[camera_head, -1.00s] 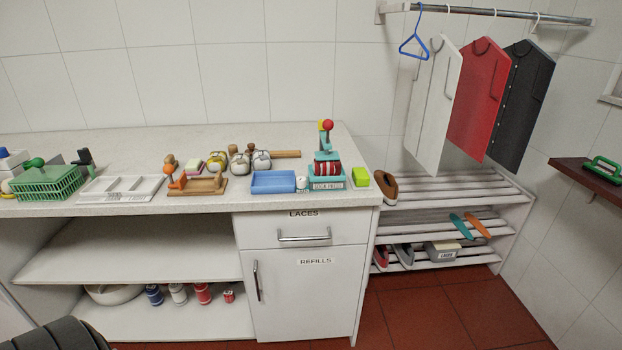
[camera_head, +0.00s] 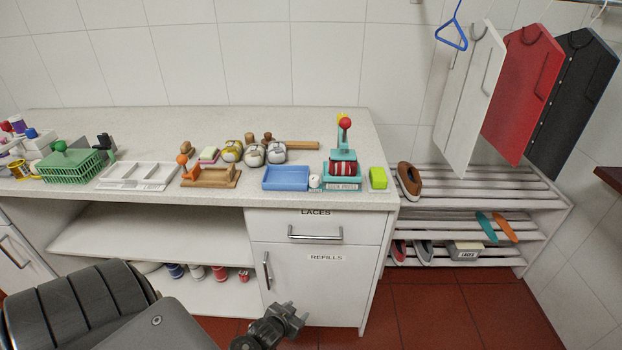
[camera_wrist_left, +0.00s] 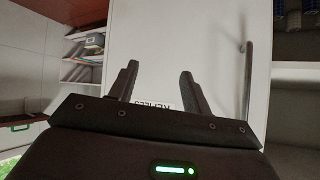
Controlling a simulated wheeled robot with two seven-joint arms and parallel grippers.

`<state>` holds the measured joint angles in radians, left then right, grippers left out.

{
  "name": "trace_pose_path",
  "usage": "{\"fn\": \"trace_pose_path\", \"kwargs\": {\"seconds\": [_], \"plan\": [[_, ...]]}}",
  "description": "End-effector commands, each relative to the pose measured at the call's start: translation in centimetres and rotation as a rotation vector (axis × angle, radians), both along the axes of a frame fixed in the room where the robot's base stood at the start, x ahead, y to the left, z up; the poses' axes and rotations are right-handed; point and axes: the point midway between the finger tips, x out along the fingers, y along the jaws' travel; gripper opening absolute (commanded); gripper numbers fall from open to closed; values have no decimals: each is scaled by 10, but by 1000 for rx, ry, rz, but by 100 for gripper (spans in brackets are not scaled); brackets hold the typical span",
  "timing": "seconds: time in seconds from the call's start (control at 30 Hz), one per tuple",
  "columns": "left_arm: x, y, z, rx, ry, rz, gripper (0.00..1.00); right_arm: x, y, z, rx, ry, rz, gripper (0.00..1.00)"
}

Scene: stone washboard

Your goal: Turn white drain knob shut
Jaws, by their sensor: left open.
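A small white round piece (camera_head: 315,181), which looks like the white drain knob, sits on the counter at the right end of the blue tray (camera_head: 286,178). It is too small to tell how it is turned. My left gripper (camera_head: 292,321) is low in front of the cabinet, below and apart from the counter top. In the left wrist view its two fingers (camera_wrist_left: 158,74) are spread with nothing between them, facing the white REFILLS door. The knob does not show in the left wrist view. My right gripper is not in view.
A teal and red press (camera_head: 343,168) stands just right of the knob, with a lime block (camera_head: 378,178) beyond it. A wooden stand (camera_head: 210,177) and white tray (camera_head: 138,177) lie left. Handles stick out from the LACES drawer (camera_head: 316,233) and REFILLS door (camera_head: 267,270).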

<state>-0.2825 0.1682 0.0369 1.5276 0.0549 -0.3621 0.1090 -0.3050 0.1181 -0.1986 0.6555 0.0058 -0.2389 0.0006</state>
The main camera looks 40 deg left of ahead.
Motion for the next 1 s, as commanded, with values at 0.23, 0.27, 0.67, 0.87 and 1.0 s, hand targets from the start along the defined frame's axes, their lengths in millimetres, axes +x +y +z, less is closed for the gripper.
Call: {"fn": "trace_pose_path", "kwargs": {"seconds": [0.23,0.27,0.67,0.87,1.0], "plan": [[64,35,259,11,-450,81,48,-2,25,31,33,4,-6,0],[65,37,280,12,-487,86,48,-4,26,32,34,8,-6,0],[56,44,384,22,-675,106,48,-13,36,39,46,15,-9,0],[73,48,385,23,-675,105,48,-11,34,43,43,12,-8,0],[98,55,386,22,-676,104,48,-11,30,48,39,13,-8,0]]}}
